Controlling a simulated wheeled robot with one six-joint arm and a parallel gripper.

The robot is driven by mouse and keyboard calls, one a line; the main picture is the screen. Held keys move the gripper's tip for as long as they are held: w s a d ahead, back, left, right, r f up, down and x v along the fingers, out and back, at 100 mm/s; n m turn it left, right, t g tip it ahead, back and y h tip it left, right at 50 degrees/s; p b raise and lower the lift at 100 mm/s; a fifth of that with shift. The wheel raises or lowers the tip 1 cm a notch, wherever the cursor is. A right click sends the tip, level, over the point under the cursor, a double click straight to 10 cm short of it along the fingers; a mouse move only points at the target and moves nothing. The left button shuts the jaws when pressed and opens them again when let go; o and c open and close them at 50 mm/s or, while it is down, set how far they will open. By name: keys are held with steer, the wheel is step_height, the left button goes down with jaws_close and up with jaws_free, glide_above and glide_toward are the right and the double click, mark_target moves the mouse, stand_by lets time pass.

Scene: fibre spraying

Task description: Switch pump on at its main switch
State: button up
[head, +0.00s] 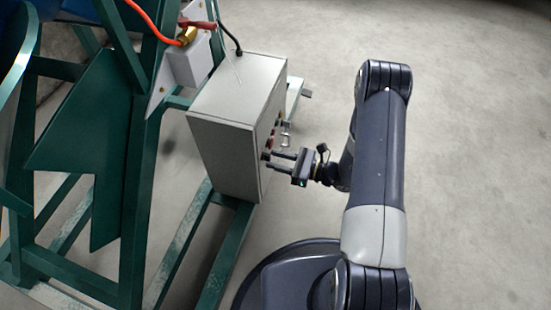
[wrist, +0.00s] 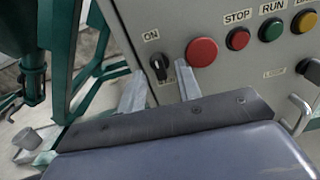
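The main switch is a black rotary knob (wrist: 159,68) on the grey control box's front panel, seen in the wrist view. An "ON" label is at its upper left; another label below it is mostly hidden. The knob's handle stands roughly upright, tilted slightly. My gripper (wrist: 161,82) is open, with one finger to the left of the knob and one to its right. I cannot tell whether either finger touches it. In the head view my gripper (head: 271,162) reaches the right-hand face of the control box (head: 235,90); the knob is not clear there.
A large red button (wrist: 201,52) is just right of the right finger. Red STOP (wrist: 237,38), green RUN (wrist: 271,30) and yellow buttons sit further right. A metal handle (wrist: 300,115) sticks out at lower right. A green frame (head: 140,200) carries the box; open floor lies right.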

steer(key=p+v, duration=0.1)
steer(key=v, duration=0.9)
steer(key=shift+p, duration=0.4)
steer(key=shift+a, duration=0.1)
steer(key=b+x, duration=0.2)
steer(key=x, duration=0.8)
steer(key=shift+w+a, duration=0.15)
steer(key=shift+a, duration=0.15)
